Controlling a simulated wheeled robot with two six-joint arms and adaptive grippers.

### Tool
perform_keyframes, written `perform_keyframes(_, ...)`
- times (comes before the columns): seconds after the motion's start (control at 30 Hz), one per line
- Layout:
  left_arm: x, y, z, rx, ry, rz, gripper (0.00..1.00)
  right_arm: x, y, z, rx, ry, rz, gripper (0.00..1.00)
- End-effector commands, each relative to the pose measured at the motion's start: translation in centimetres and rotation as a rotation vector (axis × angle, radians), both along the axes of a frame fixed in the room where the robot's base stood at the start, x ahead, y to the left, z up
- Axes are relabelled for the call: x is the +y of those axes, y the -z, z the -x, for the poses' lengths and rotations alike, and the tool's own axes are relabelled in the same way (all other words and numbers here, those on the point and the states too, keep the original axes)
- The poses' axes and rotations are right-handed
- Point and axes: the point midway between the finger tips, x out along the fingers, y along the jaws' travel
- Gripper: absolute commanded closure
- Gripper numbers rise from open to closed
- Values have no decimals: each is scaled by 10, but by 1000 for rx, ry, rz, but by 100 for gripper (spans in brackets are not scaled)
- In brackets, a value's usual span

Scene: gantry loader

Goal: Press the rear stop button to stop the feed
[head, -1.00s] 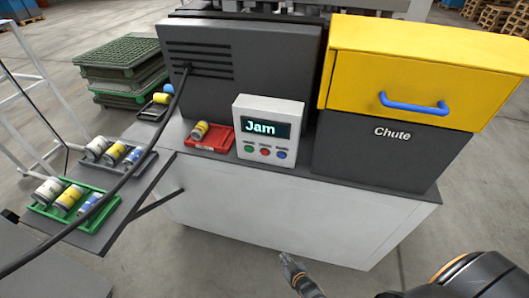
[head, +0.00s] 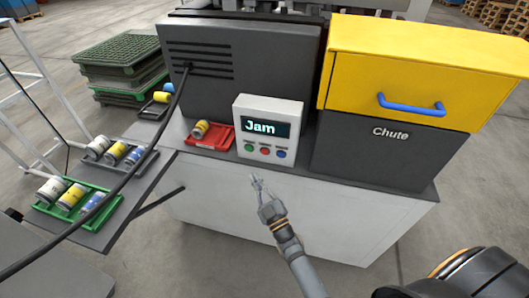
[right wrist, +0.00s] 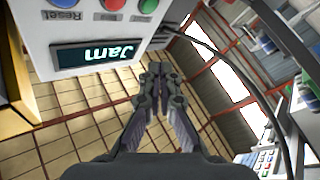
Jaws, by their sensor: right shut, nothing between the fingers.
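The control box (head: 268,128) stands on the machine's front ledge, its screen (head: 265,129) reading "Jam". Below the screen are a green button (head: 249,148), a red button (head: 265,151) and a blue button (head: 281,154). I cannot make out any button marked as a rear stop. My right gripper (head: 255,181) is shut and empty, in front of and below the box, apart from it. In the right wrist view the gripper (right wrist: 158,70) points past the box, whose red button (right wrist: 114,4) shows at the top edge. My left gripper is out of view.
A yellow drawer (head: 420,80) with a blue handle (head: 411,105) is above the chute (head: 390,150) on the right. A dark cable (head: 155,150) crosses the left side, over trays of cans.

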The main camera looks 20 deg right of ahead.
Motion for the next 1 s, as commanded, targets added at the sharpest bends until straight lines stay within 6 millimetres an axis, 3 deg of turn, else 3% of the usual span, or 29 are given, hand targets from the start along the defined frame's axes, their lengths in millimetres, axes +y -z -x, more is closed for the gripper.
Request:
perform_keyframes(0.27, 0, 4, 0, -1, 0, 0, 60, -3, 2, -5, 1, -1, -1, 100)
perform_keyframes(0.7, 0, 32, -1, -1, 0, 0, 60, -37, 4, -54, 2, 0, 0, 100)
perform_keyframes(1.0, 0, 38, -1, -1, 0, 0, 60, -49, 2, -72, 3, 0, -1, 100)
